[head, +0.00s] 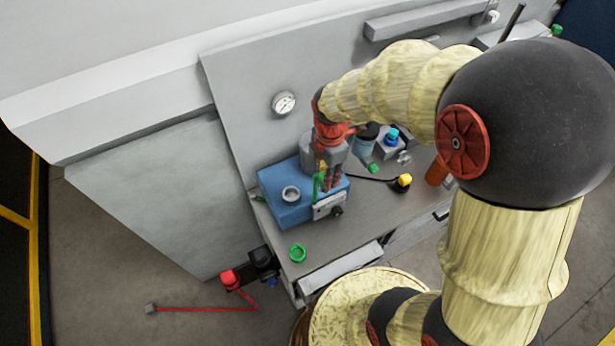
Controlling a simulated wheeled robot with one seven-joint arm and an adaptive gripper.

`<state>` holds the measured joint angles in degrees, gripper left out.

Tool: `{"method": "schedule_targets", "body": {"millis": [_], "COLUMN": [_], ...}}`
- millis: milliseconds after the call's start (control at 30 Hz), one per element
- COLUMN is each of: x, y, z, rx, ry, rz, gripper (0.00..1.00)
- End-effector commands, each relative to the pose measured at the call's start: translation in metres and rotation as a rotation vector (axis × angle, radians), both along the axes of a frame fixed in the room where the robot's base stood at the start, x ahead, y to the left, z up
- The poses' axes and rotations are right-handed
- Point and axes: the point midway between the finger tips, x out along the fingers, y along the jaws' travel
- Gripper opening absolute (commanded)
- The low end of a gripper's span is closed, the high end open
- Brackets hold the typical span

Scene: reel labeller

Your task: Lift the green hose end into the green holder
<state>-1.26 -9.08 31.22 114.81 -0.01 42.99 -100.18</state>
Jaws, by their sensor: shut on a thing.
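My gripper (327,184) points down over the front right part of a blue box on the worktop. Its fingers are shut on a thin green piece (318,185), which looks like the green hose end; the fingers partly hide it. Another small green piece (373,168) lies to the right of the gripper. I cannot make out the green hose's run.
The blue box (283,212) has a round metal opening on top and a grey block at its front. A black cable with a yellow end (404,180), an orange cylinder (436,172) and a blue-capped item (391,137) stand right. A red-topped fixture (229,277) is off the left edge.

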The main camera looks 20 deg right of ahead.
Motion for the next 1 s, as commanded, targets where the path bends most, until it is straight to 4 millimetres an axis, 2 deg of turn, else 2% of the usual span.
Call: {"method": "schedule_targets", "body": {"millis": [100,300,1000], "x": [-0.009,-0.016,-0.017], "y": [-0.014,-0.024,-0.026], "z": [0.007,0.014,0.052], "rx": [0.0,0.0,0.0], "ry": [-0.001,0.0,-0.001], "rz": [-0.003,-0.001,0.0], "gripper": [0.0,0.0,0.0]}}
